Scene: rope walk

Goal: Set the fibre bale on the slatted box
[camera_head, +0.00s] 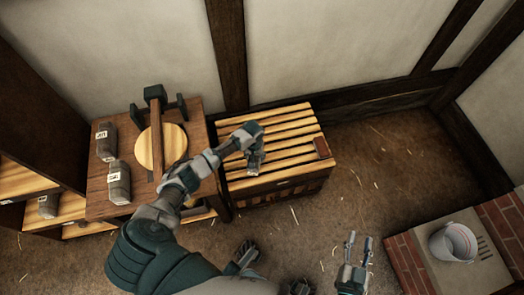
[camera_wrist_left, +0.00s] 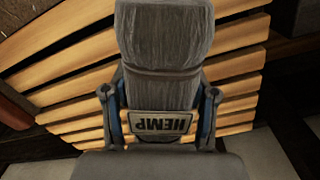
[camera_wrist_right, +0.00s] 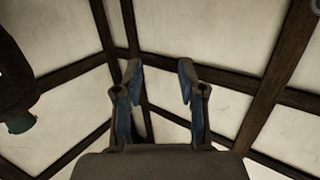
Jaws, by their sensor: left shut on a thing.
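The fibre bale (camera_wrist_left: 165,45) is a grey wrapped bundle with a tag reading HEMP. My left gripper (camera_wrist_left: 160,112) has one finger on each side of it and is shut on it. In the head view my left gripper (camera_head: 254,148) is over the slatted box (camera_head: 290,130), with the bale (camera_head: 256,166) small and partly hidden beneath it. The box has a top of light wooden slats. I cannot tell whether the bale touches the slats. My right gripper (camera_head: 358,249) is open and empty, low and to the right; its fingers (camera_wrist_right: 160,80) are apart in its wrist view.
Two similar grey bales (camera_head: 107,142) (camera_head: 118,182) stand on the wooden bench (camera_head: 98,207) at left, beside a round wooden disc (camera_head: 162,147). A bucket (camera_head: 454,242) stands at lower right. Floor right of the box is clear.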

